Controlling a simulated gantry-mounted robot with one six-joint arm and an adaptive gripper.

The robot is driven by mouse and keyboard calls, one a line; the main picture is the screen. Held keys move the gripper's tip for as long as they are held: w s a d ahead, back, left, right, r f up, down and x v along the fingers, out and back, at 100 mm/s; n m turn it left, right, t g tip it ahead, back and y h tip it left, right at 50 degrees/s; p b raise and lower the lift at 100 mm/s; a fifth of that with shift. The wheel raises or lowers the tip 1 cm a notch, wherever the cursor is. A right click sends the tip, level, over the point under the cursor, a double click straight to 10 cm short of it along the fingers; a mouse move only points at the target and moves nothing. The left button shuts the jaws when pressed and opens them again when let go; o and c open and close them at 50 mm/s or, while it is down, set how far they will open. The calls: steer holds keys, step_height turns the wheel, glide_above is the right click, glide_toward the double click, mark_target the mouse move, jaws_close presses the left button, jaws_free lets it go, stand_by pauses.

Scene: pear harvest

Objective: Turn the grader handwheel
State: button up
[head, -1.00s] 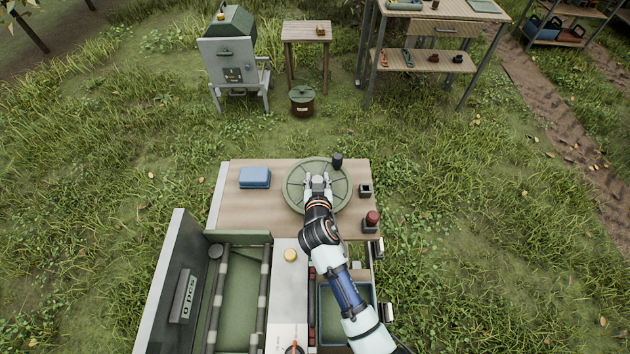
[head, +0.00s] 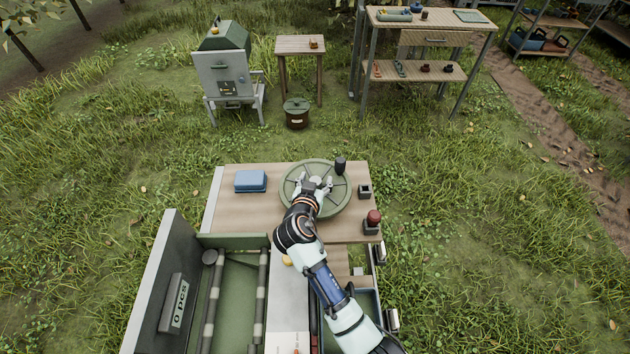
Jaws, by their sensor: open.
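The green grader handwheel (head: 333,201) lies flat at the back right of the grader's wooden top. Its dark upright knob (head: 340,163) stands on the rim at the back right. My gripper (head: 316,182) is over the middle of the wheel, its two pale fingers spread apart around the hub area. I cannot tell whether the fingers touch the hub. My wrist and forearm hide part of the wheel's front rim.
A blue box (head: 251,181) sits left of the wheel. A small dark square holder (head: 365,192) and a red-topped button (head: 373,220) stand to its right. The wooden top (head: 240,212) is bare in front of the blue box.

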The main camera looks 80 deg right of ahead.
steer(key=v, duration=1.2)
